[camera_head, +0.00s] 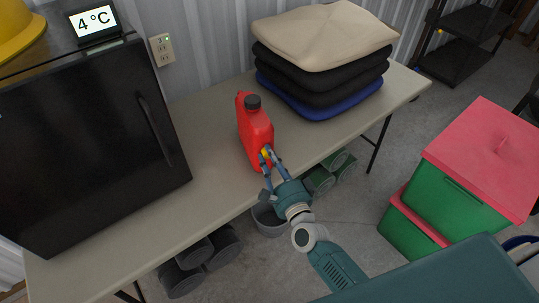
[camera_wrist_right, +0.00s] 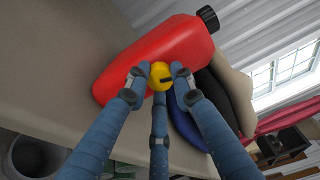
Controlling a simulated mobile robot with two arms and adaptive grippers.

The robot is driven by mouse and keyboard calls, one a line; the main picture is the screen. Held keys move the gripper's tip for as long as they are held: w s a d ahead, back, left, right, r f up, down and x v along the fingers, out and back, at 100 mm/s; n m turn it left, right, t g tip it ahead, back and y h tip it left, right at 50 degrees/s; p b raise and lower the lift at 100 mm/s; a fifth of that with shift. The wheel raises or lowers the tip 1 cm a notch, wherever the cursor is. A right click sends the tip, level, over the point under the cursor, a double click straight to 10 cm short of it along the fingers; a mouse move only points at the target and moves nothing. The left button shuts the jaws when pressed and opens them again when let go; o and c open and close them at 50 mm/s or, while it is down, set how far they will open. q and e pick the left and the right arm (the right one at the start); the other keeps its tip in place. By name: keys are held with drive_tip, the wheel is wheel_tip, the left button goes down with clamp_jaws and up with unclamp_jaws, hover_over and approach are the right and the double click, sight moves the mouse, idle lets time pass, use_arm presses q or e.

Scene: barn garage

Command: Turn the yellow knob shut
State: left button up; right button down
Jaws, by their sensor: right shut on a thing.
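A red jug (camera_head: 255,128) with a black cap stands upright on the table near its front edge. The yellow knob (camera_head: 265,152) sits low on the jug's side facing me, mostly hidden by fingers in the head view. In the right wrist view the knob (camera_wrist_right: 160,75) shows a dark slot or mark across its face. My right gripper (camera_head: 267,155) is shut on the knob, its fingers around it at the jug (camera_wrist_right: 150,57). My left gripper is not in view.
The table (camera_head: 205,135) also holds a black fridge (camera_head: 90,145) at left and stacked cushions (camera_head: 322,60) behind the jug. A grey bucket (camera_head: 268,219) and several cylinders are below. Red-lidded green bins (camera_head: 465,195) stand at right.

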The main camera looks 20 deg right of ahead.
drive_tip(key=shift+f+n+p, duration=0.1)
drive_tip(key=shift+n+p, duration=0.45)
drive_tip(key=shift+n, duration=1.35)
drive_tip(key=c, duration=1.5)
unclamp_jaws()
drive_tip(key=shift+d, duration=0.1)
drive_tip(key=shift+o, duration=0.2)
drive_tip(key=shift+s, duration=0.15)
drive_tip(key=s, duration=1.1)
drive_tip(key=shift+s+d, duration=0.35)
drive_tip(key=shift+d, duration=0.1)
